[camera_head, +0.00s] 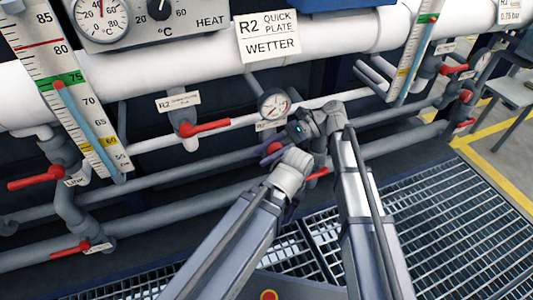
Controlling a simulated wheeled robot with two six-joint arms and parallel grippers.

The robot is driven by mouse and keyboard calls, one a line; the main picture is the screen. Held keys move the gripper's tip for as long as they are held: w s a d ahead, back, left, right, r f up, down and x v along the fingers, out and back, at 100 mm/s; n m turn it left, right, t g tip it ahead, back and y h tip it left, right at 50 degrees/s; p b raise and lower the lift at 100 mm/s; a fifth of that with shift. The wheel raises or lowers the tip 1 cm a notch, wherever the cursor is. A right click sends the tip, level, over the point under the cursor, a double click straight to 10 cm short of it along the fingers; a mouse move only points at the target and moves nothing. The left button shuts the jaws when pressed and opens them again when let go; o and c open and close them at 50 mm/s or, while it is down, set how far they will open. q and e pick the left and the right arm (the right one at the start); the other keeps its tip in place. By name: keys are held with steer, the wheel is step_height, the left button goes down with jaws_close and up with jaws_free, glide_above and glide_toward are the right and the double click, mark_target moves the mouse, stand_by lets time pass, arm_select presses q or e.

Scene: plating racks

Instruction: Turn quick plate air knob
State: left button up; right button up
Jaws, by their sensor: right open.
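A round white pressure gauge (273,105) sits on the white pipe in the middle, under the R2 Quick Plate Wetter sign (268,36). A tag below the gauge is partly covered by my right gripper (285,138). The gripper is open, just below and right of the gauge. A small purple-red part (271,149) shows by its fingers; I cannot tell whether it is a knob or whether it is touched. A red lever valve (205,128) under an R2 Quick Plate tag (178,101) is to the left.
Thermometer scales (60,75) and (412,50) stand left and right. Red levers (35,178), (70,249) and (455,68) stick out from the pipes. A red handle (318,173) is partly hidden by my arms. Metal grating (440,230) covers the floor.

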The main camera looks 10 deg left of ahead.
jaws_close()
steer(key=g+y+b, duration=0.1)
steer(key=b, duration=0.1)
steer(key=y+b, duration=0.1)
steer(key=b, duration=0.1)
steer(key=shift+r+g+b, duration=0.3)
steer(key=shift+g, duration=0.1)
stand_by(0.3)
jaws_free()
